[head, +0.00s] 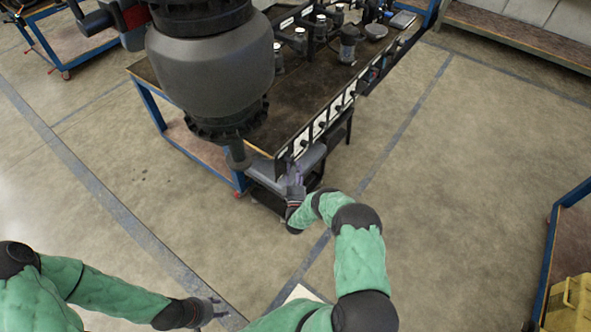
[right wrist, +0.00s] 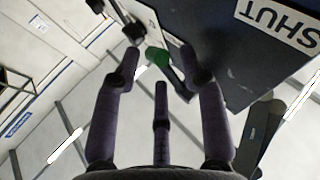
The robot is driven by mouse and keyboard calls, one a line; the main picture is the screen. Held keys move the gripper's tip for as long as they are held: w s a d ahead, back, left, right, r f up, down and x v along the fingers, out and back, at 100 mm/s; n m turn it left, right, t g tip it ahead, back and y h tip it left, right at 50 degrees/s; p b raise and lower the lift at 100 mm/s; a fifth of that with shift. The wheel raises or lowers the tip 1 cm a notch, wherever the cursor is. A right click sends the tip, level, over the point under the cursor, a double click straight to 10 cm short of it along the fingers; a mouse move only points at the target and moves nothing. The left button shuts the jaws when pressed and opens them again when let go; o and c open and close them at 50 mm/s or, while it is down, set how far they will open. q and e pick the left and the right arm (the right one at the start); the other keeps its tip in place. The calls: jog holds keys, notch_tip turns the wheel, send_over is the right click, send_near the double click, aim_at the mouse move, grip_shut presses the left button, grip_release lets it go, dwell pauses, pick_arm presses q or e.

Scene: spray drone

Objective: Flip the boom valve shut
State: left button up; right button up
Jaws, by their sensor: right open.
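A green handle (right wrist: 157,57), which looks like the boom valve lever, shows in the right wrist view beside a dark panel (right wrist: 225,45). A white label reading SHUT (right wrist: 280,22) is on that panel, upside down in the picture. My right gripper (right wrist: 160,75) is open, its fingers spread with the green handle between and beyond their tips; I cannot tell whether they touch it. In the head view my right gripper (head: 295,183) is at the table's near corner, and the handle cannot be made out there. My left gripper (head: 212,311) is low at the bottom, away from the table.
A blue-framed table (head: 285,105) carries bottles and black fittings, with a row of white labels (head: 320,127) along its edge. A large dark grey rounded body (head: 210,70) covers its left part. A yellow crate (head: 570,305) stands at lower right. The floor between is clear.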

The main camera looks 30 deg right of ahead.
grip_shut()
jog(key=shift+s+a+r+m+g+p, duration=0.2)
jog(key=shift+a+m+g+p, duration=0.35)
jog(key=shift+m+g+p, duration=0.7)
jog(key=shift+s+a+m+g+y+p, duration=0.15)
jog(key=shift+a+m+g+y+p, duration=0.65)
jog(key=shift+p, duration=0.95)
jog(key=shift+d, duration=0.15)
grip_release()
jog(key=shift+r, duration=0.1)
jog(key=shift+s+f+g, duration=0.1)
jog(key=shift+f+g, duration=0.1)
jog(key=shift+g, duration=0.05)
